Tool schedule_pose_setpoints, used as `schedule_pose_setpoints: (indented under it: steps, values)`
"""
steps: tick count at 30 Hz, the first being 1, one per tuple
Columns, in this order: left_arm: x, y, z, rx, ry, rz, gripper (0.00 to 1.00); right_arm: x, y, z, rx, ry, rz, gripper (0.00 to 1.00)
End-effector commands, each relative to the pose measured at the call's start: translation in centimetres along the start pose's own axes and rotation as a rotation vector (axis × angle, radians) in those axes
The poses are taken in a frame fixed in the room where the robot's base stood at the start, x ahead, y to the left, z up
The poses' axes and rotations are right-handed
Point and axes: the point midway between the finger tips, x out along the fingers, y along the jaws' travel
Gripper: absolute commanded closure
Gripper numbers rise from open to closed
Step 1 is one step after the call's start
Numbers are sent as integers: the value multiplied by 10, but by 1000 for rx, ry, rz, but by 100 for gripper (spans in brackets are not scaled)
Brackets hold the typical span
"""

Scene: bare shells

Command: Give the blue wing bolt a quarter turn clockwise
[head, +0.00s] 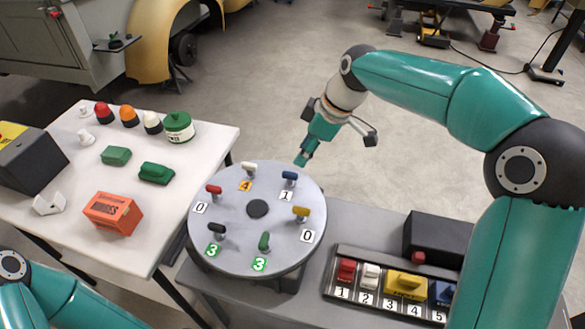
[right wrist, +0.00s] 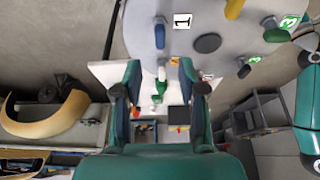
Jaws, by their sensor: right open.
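The blue wing bolt (head: 289,176) stands upright near the far right edge of the round grey plate (head: 232,240), beside a tile marked 1 (head: 286,196). In the head view its wing lies roughly left to right. In the right wrist view the blue wing bolt (right wrist: 160,34) lies above the gap between the fingertips, its wing running up and down the picture. My right gripper (head: 302,161) hangs just above and beyond the bolt, apart from it. In the right wrist view my right gripper (right wrist: 160,68) is open and empty. My left gripper is out of view.
Other wing bolts ring the plate: white (head: 248,168), red (head: 213,190), yellow (head: 301,213), green (head: 264,241) and dark (head: 217,229). A switch panel (head: 385,301) stands at lower right. A white table (head: 75,222) with several objects is at left.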

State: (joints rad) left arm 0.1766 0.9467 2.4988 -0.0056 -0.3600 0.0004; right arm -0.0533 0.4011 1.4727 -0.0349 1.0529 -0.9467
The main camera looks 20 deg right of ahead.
Motion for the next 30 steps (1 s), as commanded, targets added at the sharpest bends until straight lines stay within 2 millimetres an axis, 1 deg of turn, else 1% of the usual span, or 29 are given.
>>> schedule_pose_setpoints:
  steps: [1,6,9,12,18,25,26,30]
  values:
    - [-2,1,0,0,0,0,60,13,0,0,0,-4,-5,59]
    - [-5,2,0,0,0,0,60,47,-1,-1,-2,-3,-5,59]
    - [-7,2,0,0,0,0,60,62,-1,-1,-2,-3,-4,59]
    - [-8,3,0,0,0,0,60,73,0,-1,-2,-2,-3,59]
    - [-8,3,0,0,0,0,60,82,0,-1,-3,-1,-2,59]
    - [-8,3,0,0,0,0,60,83,0,-1,-3,0,-1,59]
    - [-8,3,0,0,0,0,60,82,0,-1,-3,0,-1,63]
    - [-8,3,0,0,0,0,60,82,0,-1,-3,0,-1,86]
